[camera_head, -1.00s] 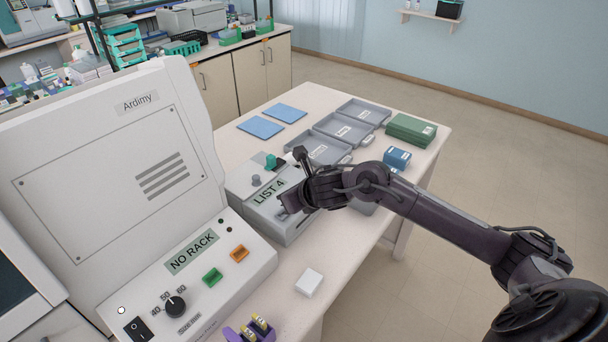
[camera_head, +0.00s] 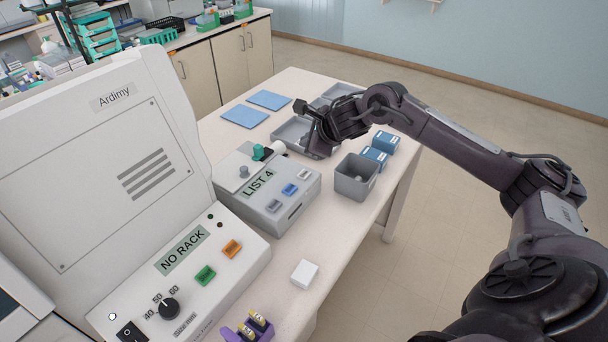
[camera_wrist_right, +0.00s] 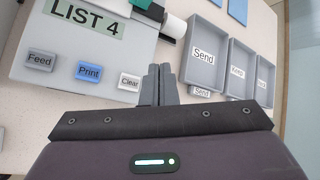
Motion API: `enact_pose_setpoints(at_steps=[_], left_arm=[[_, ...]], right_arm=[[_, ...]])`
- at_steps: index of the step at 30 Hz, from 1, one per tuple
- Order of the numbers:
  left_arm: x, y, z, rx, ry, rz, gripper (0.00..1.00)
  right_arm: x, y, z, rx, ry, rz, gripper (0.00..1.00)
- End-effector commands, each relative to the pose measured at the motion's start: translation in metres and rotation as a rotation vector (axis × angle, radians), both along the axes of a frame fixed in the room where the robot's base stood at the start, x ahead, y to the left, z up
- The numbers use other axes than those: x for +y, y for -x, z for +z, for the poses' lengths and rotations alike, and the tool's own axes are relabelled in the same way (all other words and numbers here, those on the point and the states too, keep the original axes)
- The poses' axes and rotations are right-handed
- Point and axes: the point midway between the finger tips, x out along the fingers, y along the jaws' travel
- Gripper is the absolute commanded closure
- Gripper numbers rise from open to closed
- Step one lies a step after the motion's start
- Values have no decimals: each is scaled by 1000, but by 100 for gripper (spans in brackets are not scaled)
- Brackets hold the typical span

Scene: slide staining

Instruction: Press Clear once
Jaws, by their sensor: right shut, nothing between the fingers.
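The Clear button (camera_wrist_right: 129,82) is a small light key at the right end of a row of three on the grey printer (camera_head: 238,205). In the head view the Clear key (camera_head: 304,174) is the farthest of the row. The blue Print key (camera_wrist_right: 88,72) and grey Feed key (camera_wrist_right: 39,62) are beside it. The printer's display (camera_head: 258,187) reads LIST 4. My right gripper (camera_wrist_right: 158,70) is shut and empty. In the wrist view its fingertips appear just right of the Clear key; I see no contact. In the head view my right gripper (camera_head: 314,153) is beyond the printer's right end.
Grey trays labelled Send (camera_wrist_right: 204,57) and Keep (camera_wrist_right: 237,72) lie beyond the printer. A grey bin (camera_head: 356,178) and blue boxes (camera_head: 385,142) stand to its right. A large Ardimy machine (camera_head: 95,170) fills the left. A white block (camera_head: 304,273) sits on the near table.

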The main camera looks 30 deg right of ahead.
Motion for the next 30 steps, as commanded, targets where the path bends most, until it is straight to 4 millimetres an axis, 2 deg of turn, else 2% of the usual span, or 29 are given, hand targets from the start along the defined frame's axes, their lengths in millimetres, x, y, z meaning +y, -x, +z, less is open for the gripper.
enact_pose_setpoints(at_steps=[12,15,20,30], left_arm=[[-1,-6,-34,-9,1,0,100],[-1,-6,-49,-10,1,0,100],[-1,-6,-57,-10,1,0,100],[-1,-6,-56,-8,1,-1,100]], right_arm=[[0,1,-59,2,-2,-1,100],[0,0,-73,-1,0,-1,100],[0,0,-80,-1,0,-1,100],[0,0,-79,0,-1,-1,100]])
